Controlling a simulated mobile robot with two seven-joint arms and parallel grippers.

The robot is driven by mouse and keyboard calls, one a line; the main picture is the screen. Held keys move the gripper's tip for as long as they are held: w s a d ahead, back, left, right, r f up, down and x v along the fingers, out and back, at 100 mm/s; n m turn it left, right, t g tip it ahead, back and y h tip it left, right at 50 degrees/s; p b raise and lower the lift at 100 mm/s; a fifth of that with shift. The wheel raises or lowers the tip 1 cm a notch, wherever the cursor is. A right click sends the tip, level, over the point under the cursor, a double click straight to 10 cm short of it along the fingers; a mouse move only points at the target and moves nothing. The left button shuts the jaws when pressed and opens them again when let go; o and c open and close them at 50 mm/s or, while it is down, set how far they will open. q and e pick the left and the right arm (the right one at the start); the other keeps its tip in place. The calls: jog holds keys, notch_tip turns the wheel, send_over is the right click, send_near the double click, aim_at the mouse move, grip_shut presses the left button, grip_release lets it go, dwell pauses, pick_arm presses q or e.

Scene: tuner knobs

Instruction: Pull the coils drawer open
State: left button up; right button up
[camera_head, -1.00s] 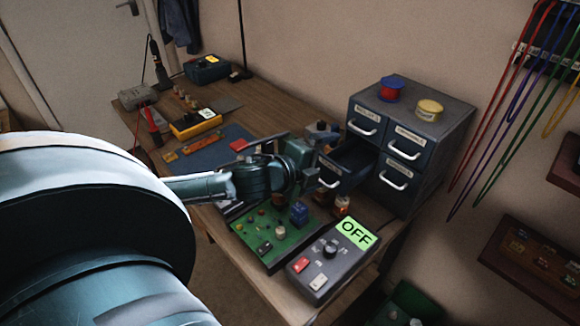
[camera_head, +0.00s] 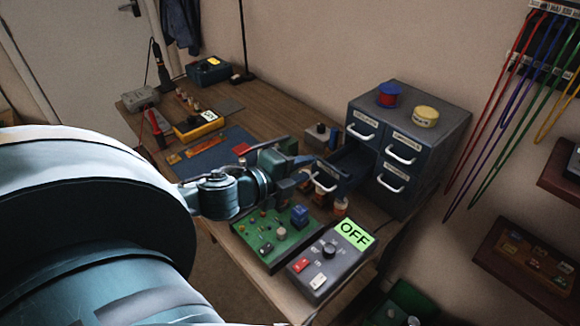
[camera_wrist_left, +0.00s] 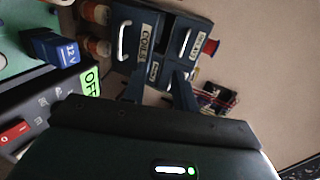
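The coils drawer (camera_head: 345,172) is the lower left drawer of a dark blue-grey cabinet (camera_head: 430,185). It stands out from the cabinet, its inside visible from above. Its pale handle (camera_head: 324,183) is on the front; handle (camera_wrist_left: 124,40) and label (camera_wrist_left: 148,42) also show in the left wrist view. My left gripper (camera_head: 303,172) is just left of the drawer front in the head view. My right gripper is not in view.
The other cabinet drawers are shut, with red-blue (camera_head: 389,94) and yellow (camera_head: 425,116) spools on top. A green circuit board (camera_head: 275,238), a control box (camera_head: 328,262) reading OFF and small jars (camera_head: 341,206) crowd the bench below my left gripper.

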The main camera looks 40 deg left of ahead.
pick_arm(q)
jog(key=shift+p+v, duration=0.8)
jog(key=shift+v, duration=0.55)
jog(key=shift+f, duration=0.15)
jog(key=shift+s, duration=0.1)
